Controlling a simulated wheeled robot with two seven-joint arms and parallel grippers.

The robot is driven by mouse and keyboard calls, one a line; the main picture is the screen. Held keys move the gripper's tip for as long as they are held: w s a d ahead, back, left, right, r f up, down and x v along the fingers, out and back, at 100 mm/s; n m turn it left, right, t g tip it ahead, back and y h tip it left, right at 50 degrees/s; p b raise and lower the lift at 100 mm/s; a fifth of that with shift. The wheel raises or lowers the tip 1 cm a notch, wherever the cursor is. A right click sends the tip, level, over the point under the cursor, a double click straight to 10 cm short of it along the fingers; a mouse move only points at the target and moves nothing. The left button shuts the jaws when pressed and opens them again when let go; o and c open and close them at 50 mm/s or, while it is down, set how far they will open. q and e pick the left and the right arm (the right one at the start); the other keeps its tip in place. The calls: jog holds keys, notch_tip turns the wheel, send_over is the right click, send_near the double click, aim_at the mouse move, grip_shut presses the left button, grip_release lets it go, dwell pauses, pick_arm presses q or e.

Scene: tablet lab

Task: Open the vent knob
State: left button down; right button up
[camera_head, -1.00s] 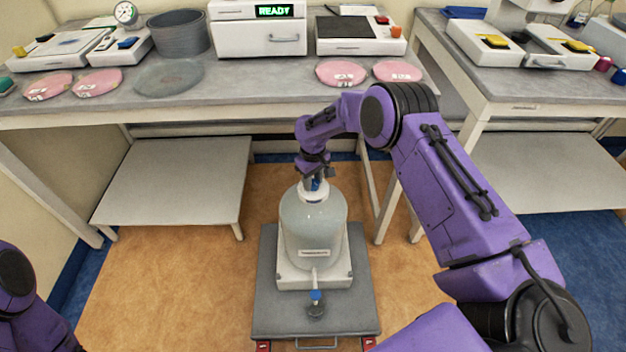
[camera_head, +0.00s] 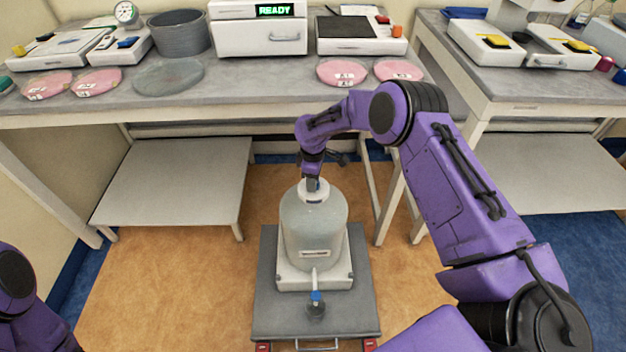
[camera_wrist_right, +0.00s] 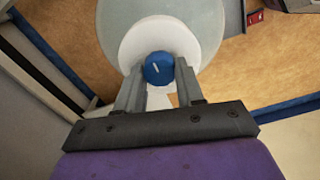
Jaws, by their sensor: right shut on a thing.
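The vent knob (camera_wrist_right: 158,68) is a small blue round knob with a white mark, on the white cap (camera_wrist_right: 180,35) of a large translucent bottle (camera_head: 314,228). In the head view the cap shows at the bottle's top, with the knob mostly hidden by my gripper. My right gripper (camera_wrist_right: 158,80) points down at the cap, its two grey fingers on either side of the knob and closed on it. It also shows in the head view above the bottle (camera_head: 313,184). My left gripper is out of view; only part of that arm shows at lower left.
The bottle stands on a white base (camera_head: 340,281) on a grey cart (camera_head: 268,312). A blue-handled tap (camera_head: 316,297) sticks out at the bottle's front. A bench (camera_head: 240,80) with instruments and pink discs (camera_head: 342,72) runs behind. Orange floor lies free on the left.

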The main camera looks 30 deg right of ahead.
dwell(0.5)
jog(key=o, duration=1)
jog(key=shift+o, duration=0.2)
notch_tip(320, 180, up, 11)
jog(key=shift+f, duration=0.2)
